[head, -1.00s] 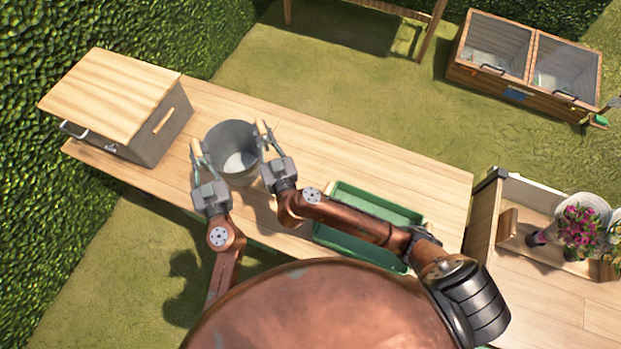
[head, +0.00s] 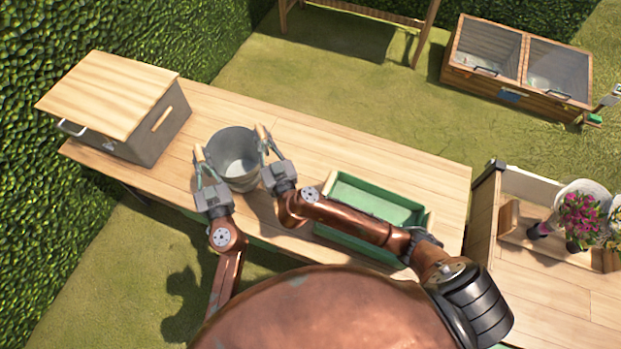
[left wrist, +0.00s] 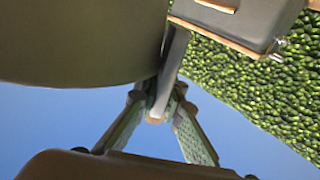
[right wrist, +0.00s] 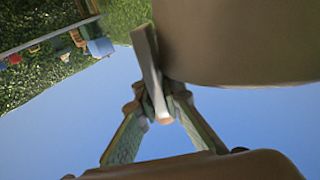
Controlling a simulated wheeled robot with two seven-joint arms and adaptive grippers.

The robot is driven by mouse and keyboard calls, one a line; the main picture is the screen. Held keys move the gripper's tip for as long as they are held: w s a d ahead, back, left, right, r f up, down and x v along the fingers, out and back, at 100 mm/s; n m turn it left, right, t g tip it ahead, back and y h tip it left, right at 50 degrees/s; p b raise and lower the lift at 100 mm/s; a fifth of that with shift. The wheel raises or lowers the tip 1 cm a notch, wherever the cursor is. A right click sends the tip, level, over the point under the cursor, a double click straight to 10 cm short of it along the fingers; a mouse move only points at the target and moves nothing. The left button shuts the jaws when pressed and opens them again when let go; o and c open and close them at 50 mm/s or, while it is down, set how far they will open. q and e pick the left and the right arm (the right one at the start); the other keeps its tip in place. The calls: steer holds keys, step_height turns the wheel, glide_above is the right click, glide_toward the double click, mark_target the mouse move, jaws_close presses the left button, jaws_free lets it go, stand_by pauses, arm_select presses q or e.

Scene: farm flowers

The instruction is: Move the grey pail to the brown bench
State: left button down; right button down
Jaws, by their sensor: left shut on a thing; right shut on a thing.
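The grey pail (head: 234,150) is upright or nearly so over the light wooden table, right of the lidded box. I cannot tell whether its base touches the tabletop. My left gripper (head: 201,165) is shut on the pail's left side and my right gripper (head: 265,145) on its right side. The pail's wall fills the upper left of the left wrist view (left wrist: 80,40) and the upper right of the right wrist view (right wrist: 235,40). A brown wooden frame (head: 365,14), perhaps the bench, stands on the grass at the top, cut off by the picture's edge.
The grey box with a wooden lid (head: 110,95) stands on the table's left end. A green tray (head: 345,230) lies right of the pail, under my right arm. A cold frame (head: 520,70) stands at the top right. Pink flowers (head: 580,215) are at the right. Grass lies behind the table.

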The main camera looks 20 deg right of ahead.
arm_select(q)
steer(key=c, duration=2.3)
jaws_free()
steer(key=shift+a+f, duration=0.2)
steer(key=shift+a, duration=0.05)
arm_select(e)
steer(key=c, duration=2.3)
jaws_free()
steer(key=shift+f, duration=0.15)
arm_select(q)
steer(key=shift+o, duration=1.3)
steer(key=shift+d, duration=0.15)
arm_select(e)
steer(key=shift+o, duration=1.3)
arm_select(q)
steer(key=shift+o, duration=0.4)
steer(key=o, duration=0.7)
arm_select(e)
steer(key=shift+a, duration=0.15)
arm_select(q)
steer(key=s, duration=0.8)
steer(key=shift+s+a+f, duration=0.15)
steer(key=shift+a+f, duration=0.05)
arm_select(e)
steer(key=shift+o, duration=0.7)
